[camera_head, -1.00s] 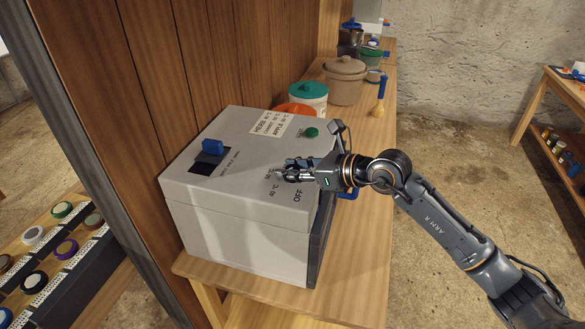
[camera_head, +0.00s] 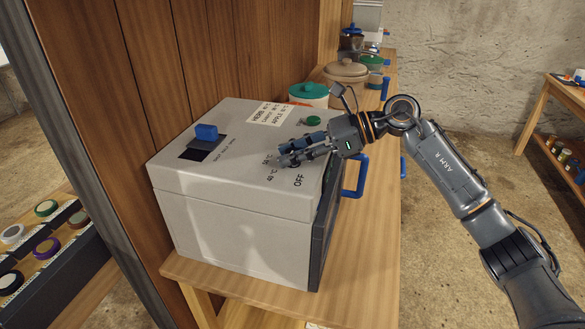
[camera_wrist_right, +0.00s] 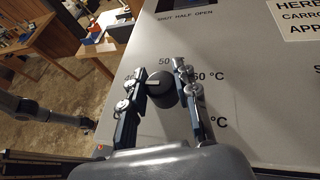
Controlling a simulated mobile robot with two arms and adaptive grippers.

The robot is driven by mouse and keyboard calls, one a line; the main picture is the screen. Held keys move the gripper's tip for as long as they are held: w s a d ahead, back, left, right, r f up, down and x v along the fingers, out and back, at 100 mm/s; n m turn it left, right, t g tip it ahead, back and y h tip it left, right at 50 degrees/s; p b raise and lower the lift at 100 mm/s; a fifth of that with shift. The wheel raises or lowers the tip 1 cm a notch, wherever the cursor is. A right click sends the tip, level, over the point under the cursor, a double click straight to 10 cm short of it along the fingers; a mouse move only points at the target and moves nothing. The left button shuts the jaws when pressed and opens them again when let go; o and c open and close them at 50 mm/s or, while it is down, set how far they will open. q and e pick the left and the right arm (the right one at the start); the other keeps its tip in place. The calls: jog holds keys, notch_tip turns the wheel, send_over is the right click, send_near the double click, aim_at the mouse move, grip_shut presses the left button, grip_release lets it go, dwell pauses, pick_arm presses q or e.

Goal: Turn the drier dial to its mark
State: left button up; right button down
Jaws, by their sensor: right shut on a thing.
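The drier is a pale grey box (camera_head: 240,235) on a wooden bench. Its top carries a blue slide handle (camera_head: 206,132), a green button (camera_head: 310,120) and printed dial marks, including OFF, 40 °C and 50. My right gripper (camera_head: 284,160) reaches over the top from the right, and its fingers hide the dial in the head view. In the right wrist view my right gripper (camera_wrist_right: 160,78) is shut on the dark round dial (camera_wrist_right: 162,95), one finger on each side. A pale pointer line shows on the dial. The 50 and 60 °C marks (camera_wrist_right: 208,76) lie beside it.
A printed label (camera_head: 272,115) lists herbs, carrots and apples with temperatures. A blue door handle (camera_head: 356,178) sticks out at the drier's right side. Pots and a green-lidded jar (camera_head: 309,94) stand behind it. A wooden panel (camera_head: 150,90) rises at the left.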

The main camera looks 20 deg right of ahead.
jog(key=n+g+b, duration=0.1)
jog(key=n+g, duration=0.1)
jog(key=g, duration=0.1)
jog(key=shift+w+n+y+b, duration=0.1)
jog(key=shift+n+y+b, duration=0.2)
jog(key=shift+n, duration=0.1)
jog(key=shift+n+g+b, duration=0.55)
jog(key=shift+n+g, duration=0.85)
jog(key=shift+g, duration=0.4)
jog(key=c, duration=1)
grip_release()
jog(key=shift+d, duration=0.2)
jog(key=shift+v, duration=3.55)
